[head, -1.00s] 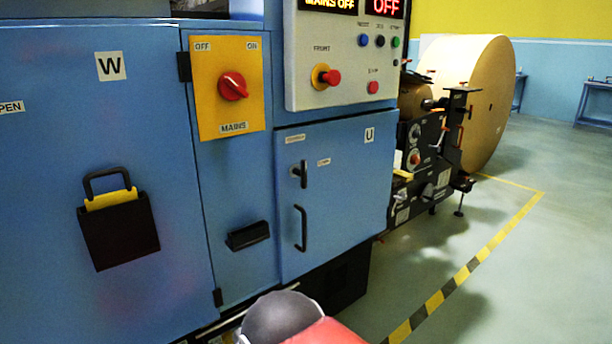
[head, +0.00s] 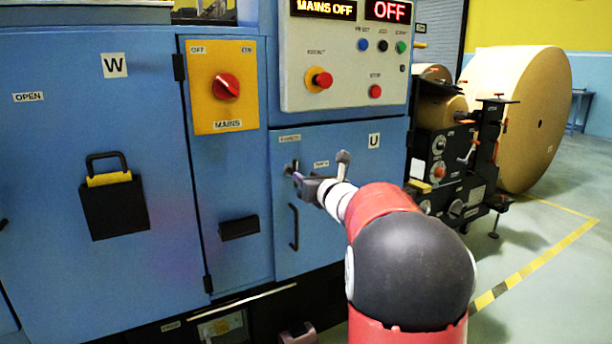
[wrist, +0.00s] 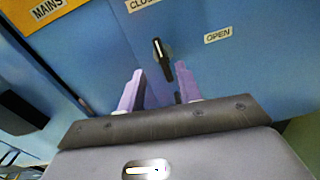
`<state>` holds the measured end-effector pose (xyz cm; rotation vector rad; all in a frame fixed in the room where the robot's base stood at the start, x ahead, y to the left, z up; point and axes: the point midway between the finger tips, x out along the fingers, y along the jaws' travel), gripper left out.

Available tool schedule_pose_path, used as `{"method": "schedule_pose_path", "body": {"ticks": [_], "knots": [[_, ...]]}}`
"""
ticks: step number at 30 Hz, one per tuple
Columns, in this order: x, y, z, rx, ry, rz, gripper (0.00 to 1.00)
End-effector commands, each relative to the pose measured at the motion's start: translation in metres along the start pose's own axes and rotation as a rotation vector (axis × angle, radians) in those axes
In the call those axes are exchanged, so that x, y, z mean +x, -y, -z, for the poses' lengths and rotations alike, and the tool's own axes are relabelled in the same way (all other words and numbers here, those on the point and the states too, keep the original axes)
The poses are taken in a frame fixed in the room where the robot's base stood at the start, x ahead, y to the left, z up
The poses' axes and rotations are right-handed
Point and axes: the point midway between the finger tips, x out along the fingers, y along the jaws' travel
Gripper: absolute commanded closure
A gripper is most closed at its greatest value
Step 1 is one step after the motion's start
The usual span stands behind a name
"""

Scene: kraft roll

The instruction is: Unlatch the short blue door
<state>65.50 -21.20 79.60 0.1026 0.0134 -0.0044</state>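The short blue door (head: 360,150) is marked U and sits flush in its frame under the control panel. Its black latch handle (wrist: 162,58) shows in the wrist view, its upper end toward the cut-off "CLOS…" label and the OPEN label (wrist: 218,35) to its right. My gripper (wrist: 160,76) is open, its two purple fingers apart, with the latch just past and between the tips. I cannot tell whether they touch it. In the head view my gripper (head: 298,176) is in front of the latch and mostly hides it.
A black pull handle (head: 294,227) is below the latch. The yellow MAINS plate with a red knob (head: 227,86) is to the left, and the control panel (head: 340,60) is above. A large kraft roll (head: 520,115) stands at right, beyond black machinery.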

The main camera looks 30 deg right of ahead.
Motion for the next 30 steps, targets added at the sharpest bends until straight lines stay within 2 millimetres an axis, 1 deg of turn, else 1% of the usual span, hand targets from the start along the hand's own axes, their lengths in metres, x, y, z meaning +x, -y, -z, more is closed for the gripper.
{"method": "schedule_pose_path", "body": {"ticks": [3,7,15,18,22,30], "knots": [[0.007,0.003,0.004,-0.092,0.010,-0.035,0.65],[0.019,0.002,0.003,-0.109,0.012,-0.042,0.65],[0.062,0.000,0.002,-0.103,0.011,-0.040,0.65],[0.074,0.000,0.002,-0.104,0.011,-0.040,0.65],[0.082,0.000,0.003,-0.103,0.011,-0.039,0.65],[0.084,0.000,0.003,-0.103,0.012,-0.038,0.65]]}}
